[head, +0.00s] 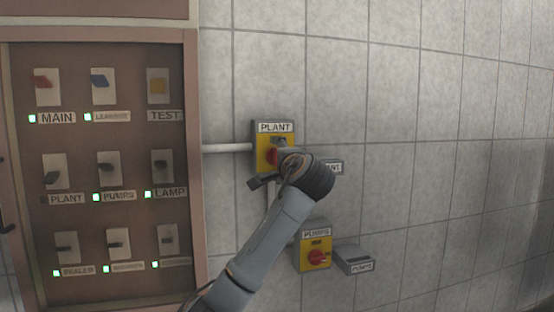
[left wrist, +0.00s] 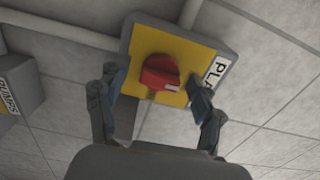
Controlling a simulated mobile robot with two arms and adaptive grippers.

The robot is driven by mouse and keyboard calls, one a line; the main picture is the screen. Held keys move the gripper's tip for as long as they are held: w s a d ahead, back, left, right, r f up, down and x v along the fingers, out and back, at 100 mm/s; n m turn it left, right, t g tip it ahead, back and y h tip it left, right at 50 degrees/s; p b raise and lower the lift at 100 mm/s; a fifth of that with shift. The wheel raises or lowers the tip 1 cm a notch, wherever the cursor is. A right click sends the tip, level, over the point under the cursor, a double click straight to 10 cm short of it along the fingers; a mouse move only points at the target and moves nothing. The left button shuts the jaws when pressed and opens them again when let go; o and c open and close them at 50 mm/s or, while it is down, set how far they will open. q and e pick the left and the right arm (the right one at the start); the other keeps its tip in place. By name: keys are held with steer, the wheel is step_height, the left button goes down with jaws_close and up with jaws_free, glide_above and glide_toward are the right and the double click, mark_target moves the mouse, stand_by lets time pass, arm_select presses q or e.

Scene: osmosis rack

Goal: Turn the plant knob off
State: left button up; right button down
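The plant knob is a red rotary knob (head: 272,156) on a yellow plate in a grey box labelled PLANT (head: 275,127), fixed to the tiled wall. In the left wrist view the red knob (left wrist: 159,72) shows large, with a pale mark on its lower right edge. My left gripper (left wrist: 155,80) is open, with one finger on each side of the knob in that view. I see no clear contact between the fingers and the knob. In the head view my left wrist covers the lower right of the box and most of the gripper. My right gripper is not in view.
A PUMPS box (head: 315,259) with a red knob sits below, beside a small grey labelled box (head: 354,261). A pipe (head: 228,148) runs from the PLANT box to a brown cabinet (head: 110,137) with several switches. The wall to the right is clear.

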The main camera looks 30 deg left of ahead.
arm_select(q)
steer(key=shift+d, duration=0.1)
steer(key=v, duration=1.2)
